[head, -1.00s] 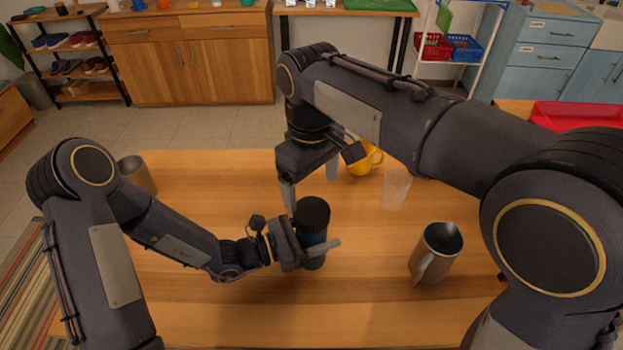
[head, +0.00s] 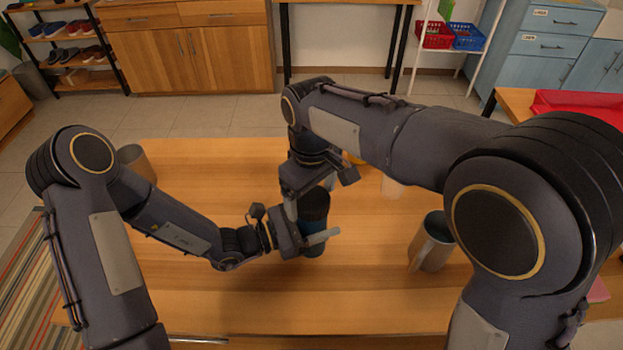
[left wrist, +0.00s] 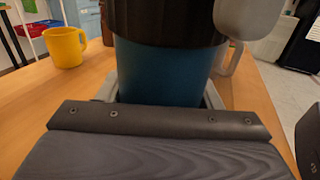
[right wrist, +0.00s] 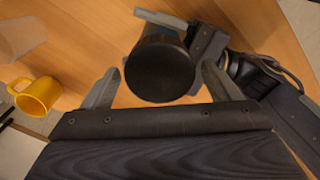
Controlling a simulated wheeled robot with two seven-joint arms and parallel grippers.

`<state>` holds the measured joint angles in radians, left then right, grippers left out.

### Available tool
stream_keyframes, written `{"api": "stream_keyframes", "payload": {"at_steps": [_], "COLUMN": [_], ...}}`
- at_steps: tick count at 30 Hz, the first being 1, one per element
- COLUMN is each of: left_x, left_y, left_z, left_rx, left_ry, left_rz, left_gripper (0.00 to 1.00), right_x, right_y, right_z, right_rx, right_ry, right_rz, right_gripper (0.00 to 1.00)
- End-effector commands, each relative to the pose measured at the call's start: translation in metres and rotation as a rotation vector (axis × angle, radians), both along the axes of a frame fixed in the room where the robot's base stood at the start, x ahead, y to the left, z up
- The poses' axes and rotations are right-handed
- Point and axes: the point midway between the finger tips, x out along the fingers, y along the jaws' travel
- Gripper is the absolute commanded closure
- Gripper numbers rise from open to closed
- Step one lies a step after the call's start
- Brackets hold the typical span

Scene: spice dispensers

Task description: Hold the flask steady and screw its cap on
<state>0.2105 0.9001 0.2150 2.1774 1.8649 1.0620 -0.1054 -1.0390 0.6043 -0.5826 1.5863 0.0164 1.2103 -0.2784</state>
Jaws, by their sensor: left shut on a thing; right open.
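The flask (head: 314,238) is a dark blue upright cylinder on the table, and its blue side fills the middle of the left wrist view (left wrist: 160,75). Its black cap (head: 315,205) sits at the top; I cannot tell how tightly it is seated. My left gripper (head: 312,240) is shut around the flask body from the left. My right gripper (right wrist: 162,85) is open and points down from above, its fingers on either side of the cap and apart from it in the right wrist view. The cap shows as a dark disc (right wrist: 160,70) there.
A metal mug (head: 432,243) stands on the table to the right. Another metal cup (head: 136,161) is at the back left. The front table is clear.

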Motion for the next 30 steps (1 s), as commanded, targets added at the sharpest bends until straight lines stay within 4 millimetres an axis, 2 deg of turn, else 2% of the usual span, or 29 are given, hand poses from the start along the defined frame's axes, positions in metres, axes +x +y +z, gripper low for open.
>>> {"api": "stream_keyframes", "payload": {"at_steps": [4, 13, 23, 28, 29, 30], "left_x": [0.0003, 0.0003, 0.0003, 0.0003, 0.0003, 0.0003], "left_y": [0.0001, 0.0001, 0.0001, 0.0001, 0.0001, 0.0001], "left_z": [0.0000, 0.0000, 0.0001, 0.0001, 0.0001, 0.0001], "left_rx": [0.000, 0.000, 0.000, 0.000, 0.000, 0.000], "left_ry": [0.000, 0.000, -0.001, -0.001, -0.001, -0.001], "left_rz": [0.001, 0.001, 0.001, 0.001, 0.001, 0.001], "left_gripper": [1.00, 1.00, 1.00, 1.00, 1.00, 1.00], "right_x": [0.0000, 0.0000, 0.0000, 0.0000, 0.0000, 0.0000], "right_y": [-0.0004, -0.0004, -0.0004, -0.0004, -0.0004, -0.0004], "right_z": [-0.0086, -0.0098, -0.0096, -0.0096, -0.0096, -0.0096], "right_rx": [-0.001, -0.001, -0.001, -0.001, -0.001, -0.001], "right_ry": [-0.001, -0.001, -0.001, -0.001, -0.001, -0.001], "right_rz": [0.000, 0.001, 0.000, -0.001, -0.001, -0.001], "right_gripper": [0.17, 0.19, 0.62, 0.62, 0.34, 0.28]}}
